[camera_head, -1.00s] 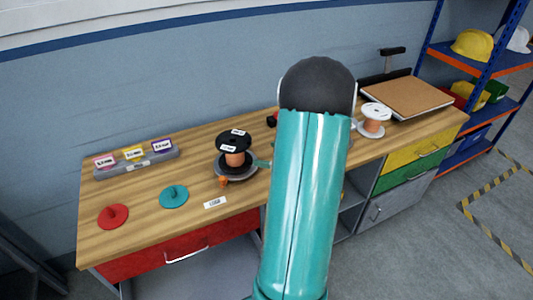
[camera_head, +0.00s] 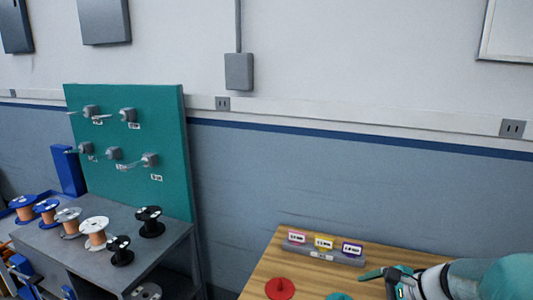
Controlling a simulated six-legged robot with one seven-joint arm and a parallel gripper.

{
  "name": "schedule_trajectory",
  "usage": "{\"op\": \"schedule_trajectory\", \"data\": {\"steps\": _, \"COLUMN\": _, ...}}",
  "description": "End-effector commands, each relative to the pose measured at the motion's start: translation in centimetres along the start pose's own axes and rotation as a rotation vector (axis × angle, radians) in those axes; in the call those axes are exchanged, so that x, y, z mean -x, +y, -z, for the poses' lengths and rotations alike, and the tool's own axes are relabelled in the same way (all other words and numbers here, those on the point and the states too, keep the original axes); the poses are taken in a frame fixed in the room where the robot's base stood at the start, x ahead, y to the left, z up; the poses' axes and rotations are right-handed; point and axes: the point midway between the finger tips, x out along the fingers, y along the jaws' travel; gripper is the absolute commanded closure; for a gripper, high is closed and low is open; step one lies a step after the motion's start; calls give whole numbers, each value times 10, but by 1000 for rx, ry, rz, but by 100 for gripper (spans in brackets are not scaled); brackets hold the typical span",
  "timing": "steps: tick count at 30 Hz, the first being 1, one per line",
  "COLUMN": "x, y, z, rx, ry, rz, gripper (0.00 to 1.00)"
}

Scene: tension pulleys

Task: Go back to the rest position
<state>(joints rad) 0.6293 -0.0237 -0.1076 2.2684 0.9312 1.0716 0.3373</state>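My gripper (camera_head: 388,279) is at the bottom right of the head view, over the wooden workbench (camera_head: 262,271) and just right of the labelled tray (camera_head: 325,253). One teal fingertip points left. The other finger is not clear, so I cannot tell whether it is open or shut. I see nothing held in it. My teal forearm enters from the right edge. A red disc (camera_head: 280,288) and a partly cut-off teal disc (camera_head: 338,296) lie on the workbench.
A grey table (camera_head: 60,240) at left holds several wire spools, with black ones (camera_head: 150,222) near its right edge. Behind it stands a green panel (camera_head: 140,185) with several grey pulleys. Wall boxes and outlets line the wall.

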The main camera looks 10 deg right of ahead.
Motion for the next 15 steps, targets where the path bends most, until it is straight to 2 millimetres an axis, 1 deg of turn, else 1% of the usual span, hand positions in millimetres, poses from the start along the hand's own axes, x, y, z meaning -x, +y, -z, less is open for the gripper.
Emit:
{"op": "schedule_trajectory", "data": {"steps": 1, "x": -2, "y": 5, "z": -26, "rx": 129, "ry": 15, "rz": -51, "gripper": 13}}
{"op": "schedule_trajectory", "data": {"steps": 3, "x": -4, "y": 16, "z": -54, "rx": 307, "ry": 41, "rz": -125, "gripper": 13}}
{"op": "schedule_trajectory", "data": {"steps": 5, "x": -4, "y": 26, "z": -76, "rx": 462, "ry": 66, "rz": -182, "gripper": 13}}
{"op": "schedule_trajectory", "data": {"steps": 6, "x": -3, "y": 33, "z": -88, "rx": 566, "ry": 82, "rz": -219, "gripper": 13}}
{"op": "schedule_trajectory", "data": {"steps": 9, "x": 1, "y": 49, "z": -116, "rx": 827, "ry": 130, "rz": -300, "gripper": 13}}
{"op": "schedule_trajectory", "data": {"steps": 11, "x": 6, "y": 58, "z": -130, "rx": 984, "ry": 161, "rz": -341, "gripper": 13}}
{"op": "schedule_trajectory", "data": {"steps": 12, "x": 9, "y": 63, "z": -138, "rx": 1089, "ry": 185, "rz": -366, "gripper": 13}}
{"op": "schedule_trajectory", "data": {"steps": 15, "x": 18, "y": 74, "z": -156, "rx": 1339, "ry": 245, "rz": -418, "gripper": 13}}
